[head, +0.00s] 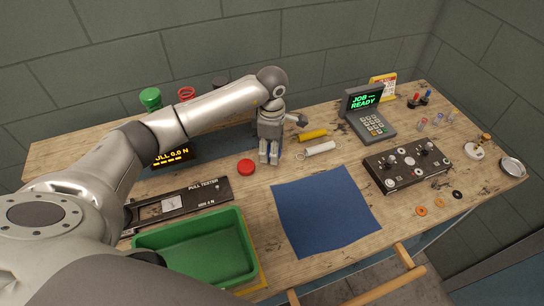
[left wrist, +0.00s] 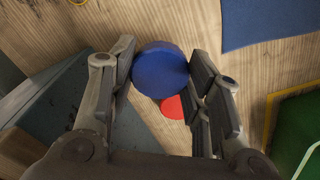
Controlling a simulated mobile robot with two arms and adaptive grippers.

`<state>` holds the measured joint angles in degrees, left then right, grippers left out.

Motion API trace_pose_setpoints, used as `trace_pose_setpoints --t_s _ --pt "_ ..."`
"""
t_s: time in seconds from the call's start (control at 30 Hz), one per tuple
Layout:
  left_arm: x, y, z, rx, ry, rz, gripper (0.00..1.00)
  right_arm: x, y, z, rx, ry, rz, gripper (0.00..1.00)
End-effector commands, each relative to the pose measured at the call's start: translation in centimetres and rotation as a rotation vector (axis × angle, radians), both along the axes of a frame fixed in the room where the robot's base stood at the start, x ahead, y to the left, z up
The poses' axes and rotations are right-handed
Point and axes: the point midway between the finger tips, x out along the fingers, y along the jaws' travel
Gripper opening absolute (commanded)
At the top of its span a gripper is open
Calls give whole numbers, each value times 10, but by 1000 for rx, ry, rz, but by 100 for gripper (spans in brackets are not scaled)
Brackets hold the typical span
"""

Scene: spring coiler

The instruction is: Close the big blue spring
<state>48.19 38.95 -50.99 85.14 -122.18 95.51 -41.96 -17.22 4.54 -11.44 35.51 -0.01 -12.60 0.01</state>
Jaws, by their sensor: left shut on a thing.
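My left gripper (head: 269,158) reaches down over the back middle of the workbench. In the left wrist view the gripper (left wrist: 168,88) is shut on a blue round piece (left wrist: 160,69), one finger on each side. I take this for the big blue spring; only its flat round end shows clearly, and no coils can be made out. In the head view a little blue (head: 275,148) shows between the fingers, the rest hidden by the gripper. I cannot tell whether it touches the bench. My right gripper is not in view.
A red button (head: 246,167) lies just left of the gripper. Yellow (head: 312,135) and white (head: 320,148) cylinders lie to its right. A blue mat (head: 325,212), green tray (head: 196,253), pull tester (head: 178,207), keypad terminal (head: 370,112) and control box (head: 407,168) surround it.

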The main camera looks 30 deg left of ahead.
Motion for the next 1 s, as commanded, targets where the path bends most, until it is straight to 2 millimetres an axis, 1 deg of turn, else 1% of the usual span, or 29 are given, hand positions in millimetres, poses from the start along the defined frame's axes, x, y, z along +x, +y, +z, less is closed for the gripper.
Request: trace_pose_setpoints --t_s 0.33,0.5,0.7,0.83,1.0 --pt "-46 -16 52 1 -2 -6 21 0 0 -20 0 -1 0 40" --pt "-75 -27 64 1 0 -5 21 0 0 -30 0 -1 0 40" --pt "-103 -37 78 0 0 -5 21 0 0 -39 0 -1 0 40" --pt "-115 -42 85 0 0 -3 21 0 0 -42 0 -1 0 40" --pt "-125 -45 90 0 3 -2 21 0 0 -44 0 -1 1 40"
